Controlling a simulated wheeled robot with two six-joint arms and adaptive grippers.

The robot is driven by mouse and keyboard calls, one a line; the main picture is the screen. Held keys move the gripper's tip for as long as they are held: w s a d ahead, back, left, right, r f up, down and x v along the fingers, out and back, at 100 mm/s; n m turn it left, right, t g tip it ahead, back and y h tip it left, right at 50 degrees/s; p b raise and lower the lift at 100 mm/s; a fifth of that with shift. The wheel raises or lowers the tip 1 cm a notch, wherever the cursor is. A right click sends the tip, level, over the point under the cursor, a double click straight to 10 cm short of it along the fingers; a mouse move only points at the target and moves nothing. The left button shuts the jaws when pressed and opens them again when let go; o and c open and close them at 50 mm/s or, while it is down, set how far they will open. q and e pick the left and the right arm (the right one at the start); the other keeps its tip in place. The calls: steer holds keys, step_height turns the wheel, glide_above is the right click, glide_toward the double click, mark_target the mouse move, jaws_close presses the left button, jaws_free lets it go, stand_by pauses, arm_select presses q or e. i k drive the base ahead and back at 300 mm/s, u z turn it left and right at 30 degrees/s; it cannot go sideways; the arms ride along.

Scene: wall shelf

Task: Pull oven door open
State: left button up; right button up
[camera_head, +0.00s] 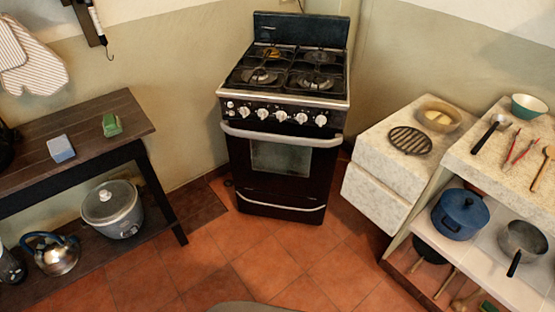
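The oven (281,172) is a black and silver free-standing cooker against the back wall, in the upper middle of the head view. Its door is shut, with a dark glass window and a curved silver handle bar (281,138) across the top of the door. A row of white knobs sits above the handle. A second silver handle runs along the lower drawer (280,207). Neither of my grippers is in view.
A dark wooden table (75,134) stands at the left, with a rice cooker (113,209) and kettle (50,253) on its lower shelf. A stone counter (384,148) and white shelf with pots stand at the right. The tiled floor (245,254) before the oven is mostly clear.

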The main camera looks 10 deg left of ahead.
mark_target(301, 161)
steer(key=z, duration=0.05)
steer(key=i, duration=1.25)
steer(key=u, duration=0.5)
